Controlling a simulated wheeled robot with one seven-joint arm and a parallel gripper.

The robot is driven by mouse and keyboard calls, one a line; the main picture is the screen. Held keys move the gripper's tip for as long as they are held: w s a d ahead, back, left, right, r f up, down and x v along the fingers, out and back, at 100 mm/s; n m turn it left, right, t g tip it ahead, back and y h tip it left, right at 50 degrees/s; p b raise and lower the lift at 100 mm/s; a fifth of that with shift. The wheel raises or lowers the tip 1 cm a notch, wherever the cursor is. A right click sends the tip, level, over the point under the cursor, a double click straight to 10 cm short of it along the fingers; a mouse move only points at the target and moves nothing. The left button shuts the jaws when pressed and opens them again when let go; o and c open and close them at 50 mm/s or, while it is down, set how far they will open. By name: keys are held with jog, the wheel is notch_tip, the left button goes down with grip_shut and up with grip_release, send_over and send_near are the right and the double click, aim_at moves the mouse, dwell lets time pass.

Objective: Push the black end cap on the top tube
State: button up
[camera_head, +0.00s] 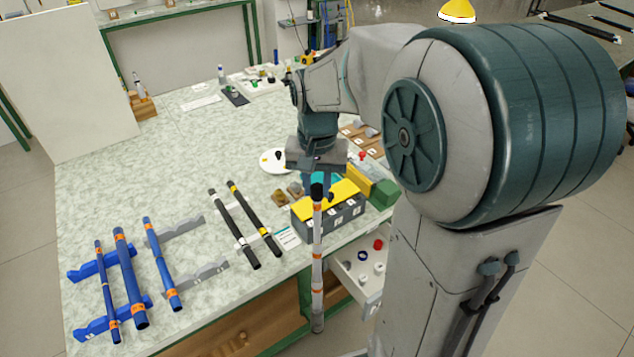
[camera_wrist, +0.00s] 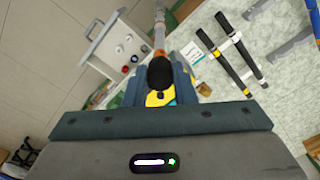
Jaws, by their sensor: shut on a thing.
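My gripper (camera_head: 317,184) is shut on the black upper end of a grey-white tube (camera_head: 318,250) with orange bands. The tube hangs roughly upright past the table's front edge, beside the open drawer. In the wrist view the black rounded end (camera_wrist: 160,72) sits between the fingers, and the tube (camera_wrist: 159,35) runs away from it. I cannot tell whether this black end is a separate cap. Two black tubes (camera_head: 234,228) with white and yellow bands lie side by side on white supports. Blue tubes with orange bands (camera_head: 130,277) lie on blue racks.
A yellow-topped grey bin (camera_head: 328,222) stands behind the held tube. An open drawer (camera_head: 350,277) holds small red, blue and white pieces. Another blue tube (camera_head: 163,265) rests on grey racks.

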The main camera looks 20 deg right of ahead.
aim_at(317, 187)
jog(key=shift+f, duration=0.1)
jog(key=shift+f, duration=0.15)
jog(key=o, duration=0.9)
jog(key=shift+o, duration=0.2)
notch_tip(317, 187, up, 12)
jog(key=s+f+n+t, duration=0.3)
jog(key=s+f, duration=0.6)
jog(key=s, duration=0.5)
jog(key=shift+f+n+t+b, duration=0.3)
jog(key=shift+n+t+b, duration=0.15)
jog(key=shift+n, duration=0.25)
jog(key=shift+s, duration=0.1)
